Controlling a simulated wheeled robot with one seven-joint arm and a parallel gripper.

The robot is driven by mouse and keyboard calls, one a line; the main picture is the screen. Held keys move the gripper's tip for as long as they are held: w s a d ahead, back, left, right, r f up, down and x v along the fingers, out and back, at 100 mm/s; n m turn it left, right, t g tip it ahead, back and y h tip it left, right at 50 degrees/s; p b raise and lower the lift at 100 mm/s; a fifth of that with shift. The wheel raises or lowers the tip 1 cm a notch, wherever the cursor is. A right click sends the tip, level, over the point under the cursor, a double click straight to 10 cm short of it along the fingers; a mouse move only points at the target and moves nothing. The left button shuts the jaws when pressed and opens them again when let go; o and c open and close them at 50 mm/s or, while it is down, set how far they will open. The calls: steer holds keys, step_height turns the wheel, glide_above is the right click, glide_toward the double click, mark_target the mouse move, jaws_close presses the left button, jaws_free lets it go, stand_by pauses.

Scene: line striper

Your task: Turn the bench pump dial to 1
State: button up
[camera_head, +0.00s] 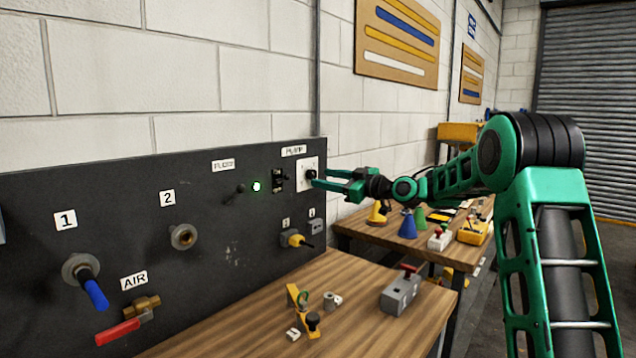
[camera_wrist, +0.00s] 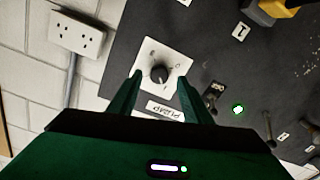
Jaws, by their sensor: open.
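The pump dial is a small black knob (camera_wrist: 158,74) on a white square plate (camera_wrist: 150,52), beside a label reading PUMP (camera_wrist: 165,110), which appears upside down in the wrist view. In the head view the plate (camera_head: 308,164) is at the right end of the dark panel, below its PUMP label (camera_head: 294,151). My gripper (camera_wrist: 159,77) is open, with a finger on either side of the knob in the wrist view. In the head view my gripper (camera_head: 319,179) reaches the plate from the right. Contact with the knob cannot be told. The plate's small marks and the dial setting are too small to read.
Left of the dial are a black switch (camera_head: 278,181) and a lit green lamp (camera_head: 256,186). A yellow fitting (camera_head: 291,239) sits lower on the panel. A wooden bench (camera_head: 350,325) below holds a grey block (camera_head: 401,292). A white socket (camera_wrist: 76,33) is on the wall.

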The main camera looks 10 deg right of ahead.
steer(key=v, duration=0.7)
steer(key=shift+f, duration=0.15)
steer(key=s+d+f+m+g+h, duration=0.45)
steer(key=s+f, duration=0.35)
steer(key=s, duration=0.4)
steer(key=s+d+f+m+g+h, duration=0.4)
steer(key=s+f, duration=0.3)
steer(key=s, duration=0.4)
steer(key=s+d+f+m+g+h, duration=0.1)
steer(key=s+f+m, duration=0.3)
steer(key=s, duration=1.2)
steer(key=s+d+f+m+g+h, duration=0.1)
steer(key=s+f+m+g, duration=0.3)
steer(key=s, duration=1.2)
steer(key=shift+m+g, duration=0.35)
steer(key=shift+m, duration=0.2)
